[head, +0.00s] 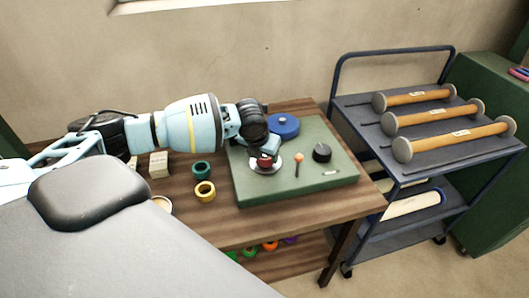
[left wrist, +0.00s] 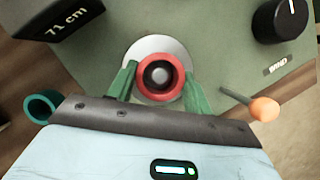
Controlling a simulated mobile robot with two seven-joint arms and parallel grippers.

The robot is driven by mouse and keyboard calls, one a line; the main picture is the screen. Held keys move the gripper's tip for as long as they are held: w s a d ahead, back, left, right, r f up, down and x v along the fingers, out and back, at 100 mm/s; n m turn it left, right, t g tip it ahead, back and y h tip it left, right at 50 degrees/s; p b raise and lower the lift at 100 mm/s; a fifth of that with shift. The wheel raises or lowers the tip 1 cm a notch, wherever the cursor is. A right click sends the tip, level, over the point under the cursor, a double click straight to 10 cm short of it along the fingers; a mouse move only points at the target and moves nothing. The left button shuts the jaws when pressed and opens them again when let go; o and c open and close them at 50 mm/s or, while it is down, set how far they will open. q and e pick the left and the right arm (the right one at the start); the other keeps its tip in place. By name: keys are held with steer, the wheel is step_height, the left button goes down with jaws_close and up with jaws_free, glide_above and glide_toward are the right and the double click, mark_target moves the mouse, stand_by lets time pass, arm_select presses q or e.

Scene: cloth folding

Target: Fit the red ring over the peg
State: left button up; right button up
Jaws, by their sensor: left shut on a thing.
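The red ring (left wrist: 160,94) is between the green fingers of my left gripper (left wrist: 161,78) in the left wrist view, and the gripper is shut on it. The grey rounded top of the peg (left wrist: 158,75) shows through the ring's hole, a little above its middle in the picture. The peg's pale round base (left wrist: 150,45) shows behind the ring. In the head view the red ring (head: 265,161) is over the pale base (head: 256,170), below my left gripper (head: 264,152). How far down the peg the ring sits is hard to tell. My right gripper is out of view.
A cart (head: 345,115) with rollers stands right.

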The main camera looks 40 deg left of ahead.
arm_select(q)
steer(key=shift+f, duration=0.2)
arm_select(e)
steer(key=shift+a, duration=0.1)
arm_select(q)
steer(key=o, duration=1)
steer(key=shift+o, duration=0.2)
steer(key=shift+r, duration=0.1)
steer(key=shift+s+r, duration=0.15)
steer(key=shift+r, duration=0.15)
steer(key=v, duration=0.7)
steer(key=shift+p, duration=0.45)
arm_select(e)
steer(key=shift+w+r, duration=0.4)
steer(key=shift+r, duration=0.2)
